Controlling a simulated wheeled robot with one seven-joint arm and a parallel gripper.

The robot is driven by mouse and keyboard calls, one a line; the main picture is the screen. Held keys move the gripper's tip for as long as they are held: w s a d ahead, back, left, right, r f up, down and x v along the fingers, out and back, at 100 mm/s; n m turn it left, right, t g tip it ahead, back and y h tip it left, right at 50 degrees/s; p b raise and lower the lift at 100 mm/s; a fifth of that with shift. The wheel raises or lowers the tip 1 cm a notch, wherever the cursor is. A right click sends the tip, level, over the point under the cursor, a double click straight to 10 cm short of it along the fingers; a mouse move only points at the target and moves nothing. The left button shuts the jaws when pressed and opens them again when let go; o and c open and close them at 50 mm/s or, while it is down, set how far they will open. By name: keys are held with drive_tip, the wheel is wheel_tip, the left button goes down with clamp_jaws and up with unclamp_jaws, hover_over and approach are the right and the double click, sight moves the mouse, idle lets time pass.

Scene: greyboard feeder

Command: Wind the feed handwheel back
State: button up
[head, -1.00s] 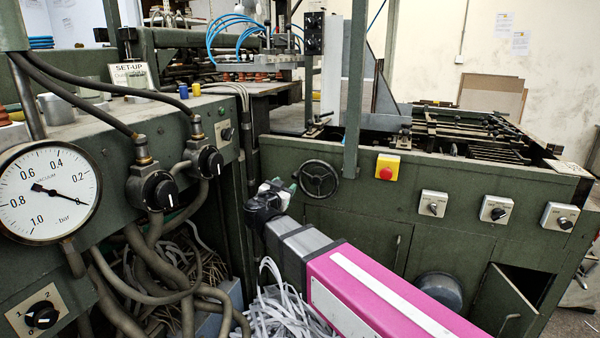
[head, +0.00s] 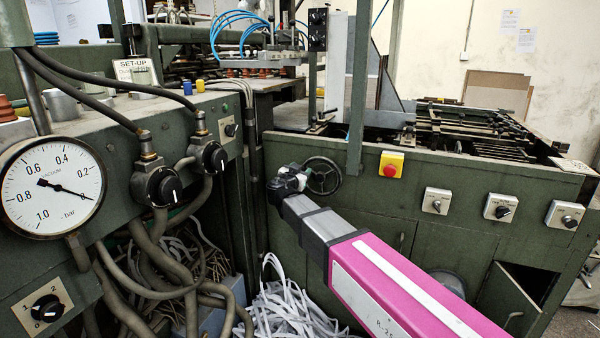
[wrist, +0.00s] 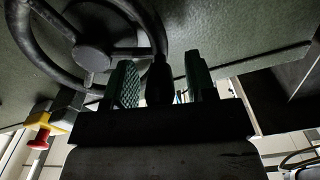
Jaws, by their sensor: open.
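The feed handwheel (head: 323,177) is a dark spoked wheel on the green machine front, left of the emergency stop. In the head view my gripper (head: 300,170) is at its left edge and covers part of the rim. In the wrist view the wheel (wrist: 92,57) fills the upper left. Its dark handle (wrist: 159,80) stands between the two green textured fingers of my gripper (wrist: 161,80). The fingers are open, with visible gaps on both sides of the handle. The handle's lower end is hidden behind the gripper body.
A yellow box with a red button (head: 391,164) sits right of the wheel. Several switch boxes (head: 437,201) follow further right. Hoses, a vacuum gauge (head: 52,188) and knobs crowd the left. Paper strips (head: 285,305) lie below my arm. An open cabinet door (head: 506,297) is at lower right.

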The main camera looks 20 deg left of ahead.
clamp_jaws()
drive_tip(key=shift+f, duration=0.1)
drive_tip(key=f+n, duration=0.1)
drive_tip(key=n, duration=0.2)
drive_tip(key=shift+a+f, duration=0.3)
drive_tip(key=shift+f, duration=0.1)
drive_tip(key=shift+f+n, duration=0.6)
drive_tip(key=shift+n, duration=0.4)
drive_tip(key=shift+f+n, duration=0.55)
drive_tip(key=shift+n, duration=0.45)
drive_tip(key=shift+f, duration=0.1)
unclamp_jaws()
drive_tip(key=shift+s, duration=0.1)
